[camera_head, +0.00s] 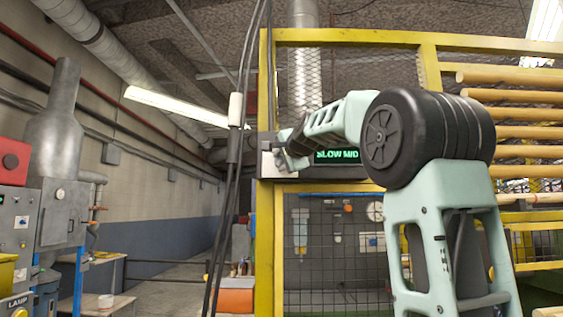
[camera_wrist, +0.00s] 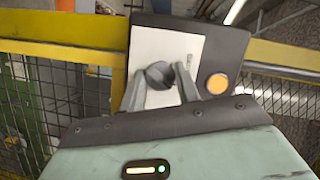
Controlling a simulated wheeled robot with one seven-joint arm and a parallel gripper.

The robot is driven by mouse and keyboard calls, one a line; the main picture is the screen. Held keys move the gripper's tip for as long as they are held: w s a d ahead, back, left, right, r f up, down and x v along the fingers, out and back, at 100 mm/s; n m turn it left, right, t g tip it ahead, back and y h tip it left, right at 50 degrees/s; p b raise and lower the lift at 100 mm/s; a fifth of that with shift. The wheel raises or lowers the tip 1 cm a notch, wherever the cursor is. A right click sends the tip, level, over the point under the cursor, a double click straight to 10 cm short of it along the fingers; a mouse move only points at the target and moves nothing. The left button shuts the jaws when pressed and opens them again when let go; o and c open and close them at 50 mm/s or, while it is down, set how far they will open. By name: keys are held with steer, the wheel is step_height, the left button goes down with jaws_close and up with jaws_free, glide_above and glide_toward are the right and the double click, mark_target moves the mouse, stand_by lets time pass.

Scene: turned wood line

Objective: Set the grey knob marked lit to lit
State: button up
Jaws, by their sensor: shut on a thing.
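The grey knob (camera_wrist: 158,76) sits on a pale plate (camera_wrist: 150,48) of a dark control box in the wrist view. My gripper (camera_wrist: 162,80) is shut on the knob, with one finger on each side of it. Small lettering on the plate beside the knob is too blurred to read. An orange round button (camera_wrist: 217,84) is on the same box, right of the knob. In the head view my gripper (camera_head: 283,160) reaches the box at the yellow post, and my arm hides most of the box and the knob.
A green lit display (camera_head: 337,155) reading "SLOW MID" is beside my gripper. A yellow frame with wire mesh (camera_head: 264,250) surrounds the box, and wooden rods (camera_head: 515,97) lie at the right. Black cables (camera_head: 232,170) hang just left. The aisle (camera_head: 180,285) at left is open.

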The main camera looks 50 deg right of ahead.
steer(key=o, duration=1)
steer(key=shift+b+v, duration=3.8)
steer(key=shift+v, duration=4.9)
steer(key=shift+f, duration=0.2)
